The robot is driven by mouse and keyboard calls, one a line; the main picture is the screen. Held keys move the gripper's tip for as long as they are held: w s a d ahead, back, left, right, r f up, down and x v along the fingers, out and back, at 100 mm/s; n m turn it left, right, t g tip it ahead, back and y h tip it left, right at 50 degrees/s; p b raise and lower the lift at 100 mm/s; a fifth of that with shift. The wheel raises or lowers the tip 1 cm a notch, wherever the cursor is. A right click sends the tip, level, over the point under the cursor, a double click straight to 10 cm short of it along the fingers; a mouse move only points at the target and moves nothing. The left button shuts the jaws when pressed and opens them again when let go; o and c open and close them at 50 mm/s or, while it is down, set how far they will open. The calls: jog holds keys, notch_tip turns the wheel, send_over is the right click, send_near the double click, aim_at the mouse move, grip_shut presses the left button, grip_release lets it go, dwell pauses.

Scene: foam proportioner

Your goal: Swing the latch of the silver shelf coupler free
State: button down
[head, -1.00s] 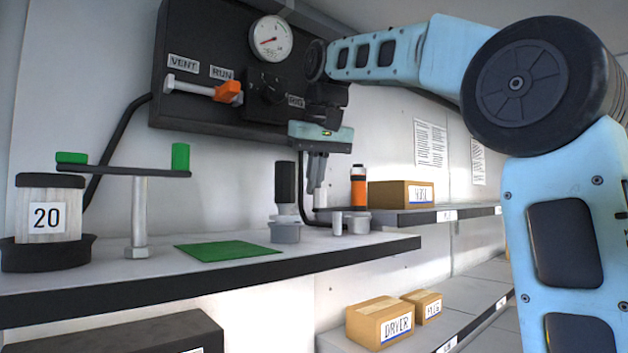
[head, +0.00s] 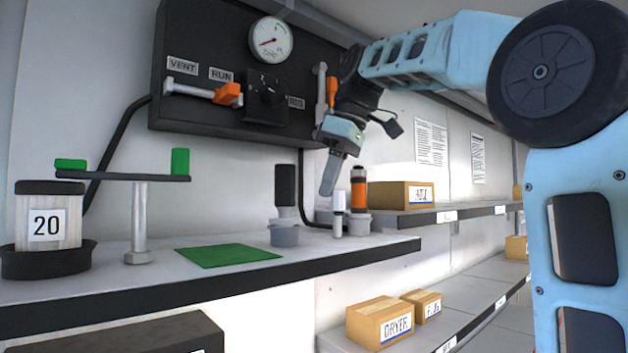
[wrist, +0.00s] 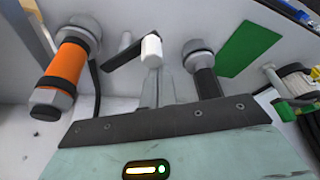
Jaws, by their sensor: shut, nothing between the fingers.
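The orange coupler with silver collars (wrist: 65,75) stands at the shelf's right end; it shows in the head view (head: 358,188) with a grey base. Beside it is a dark latch bar (wrist: 120,56) with a white knob (wrist: 152,50). In the head view the knob (head: 338,200) lines up above a short silver post (head: 338,226). My gripper (head: 327,190) is shut and empty, tilted, its tips just left of the knob. In the wrist view its fingertips (wrist: 160,76) are close to the knob; I cannot tell whether they touch.
A black-handled coupler (head: 285,190) stands left of the knob in a grey cup. A black valve panel (head: 200,60) hangs above. A carton (head: 400,195) sits behind right.

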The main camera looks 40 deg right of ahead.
jog(key=shift+s+d, duration=0.4)
jog(key=shift+s, duration=0.1)
jog(key=shift+s+d, duration=0.1)
jog(key=shift+d, duration=0.05)
dwell(0.5)
jog(key=shift+r, duration=0.1)
